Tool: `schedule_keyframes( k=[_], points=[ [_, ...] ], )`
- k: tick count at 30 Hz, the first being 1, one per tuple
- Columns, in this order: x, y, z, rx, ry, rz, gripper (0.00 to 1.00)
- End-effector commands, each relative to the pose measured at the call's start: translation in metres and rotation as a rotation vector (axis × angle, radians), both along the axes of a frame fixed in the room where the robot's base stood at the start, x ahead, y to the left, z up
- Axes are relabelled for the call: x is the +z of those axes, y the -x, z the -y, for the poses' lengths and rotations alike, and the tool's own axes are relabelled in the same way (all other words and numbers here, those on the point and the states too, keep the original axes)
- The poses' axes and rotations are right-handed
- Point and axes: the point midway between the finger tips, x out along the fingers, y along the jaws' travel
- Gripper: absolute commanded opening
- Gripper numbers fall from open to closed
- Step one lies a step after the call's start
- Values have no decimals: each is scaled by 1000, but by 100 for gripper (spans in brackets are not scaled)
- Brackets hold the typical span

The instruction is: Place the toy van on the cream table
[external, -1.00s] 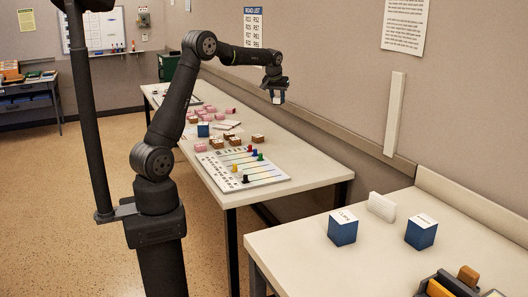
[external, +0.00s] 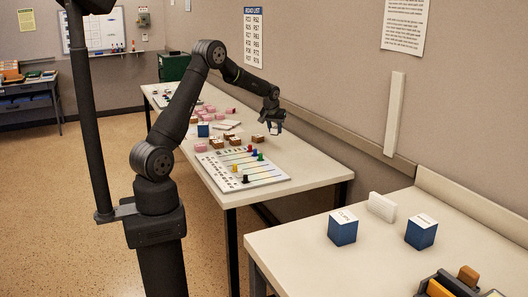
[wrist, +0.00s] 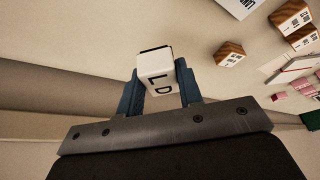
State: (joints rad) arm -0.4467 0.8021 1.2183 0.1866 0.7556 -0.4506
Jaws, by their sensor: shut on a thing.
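My gripper (external: 274,122) is over the far side of the long cream table (external: 310,176). In the wrist view, its two blue fingers (wrist: 158,78) are shut on a small white block-like thing (wrist: 155,66) with black letters and a dark far edge. The held thing is tiny in the external view, and I cannot tell if it touches the table. I cannot make out a toy van anywhere; whether the held thing is one is unclear. The cream surface (wrist: 80,35) shows bare around the held thing in the wrist view.
Brown-sided lettered blocks (external: 257,138), pink blocks (external: 200,146), a blue box (external: 203,130) and a white board with coloured pegs (external: 240,168) occupy the long table. The wall runs close behind. A nearer table holds blue boxes (external: 342,230) and a white block (external: 382,206).

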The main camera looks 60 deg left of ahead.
Motion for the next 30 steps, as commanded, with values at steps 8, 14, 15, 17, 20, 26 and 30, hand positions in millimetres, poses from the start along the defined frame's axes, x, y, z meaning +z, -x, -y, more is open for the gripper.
schedule_keyframes(
  k=[8, 14, 15, 17, 20, 26, 30],
  points=[
    [-38, 5, -62, 5, 1, -3, 11],
    [-59, 7, -98, 2, 1, -1, 11],
    [-62, 7, -102, 1, 0, -1, 11],
    [-64, 7, -106, 1, 0, -1, 11],
    [-68, 7, -109, 0, 0, -1, 11],
    [-94, 7, -108, -1, 2, -4, 11],
    [-106, 7, -108, -1, 0, -1, 11]
  ],
)
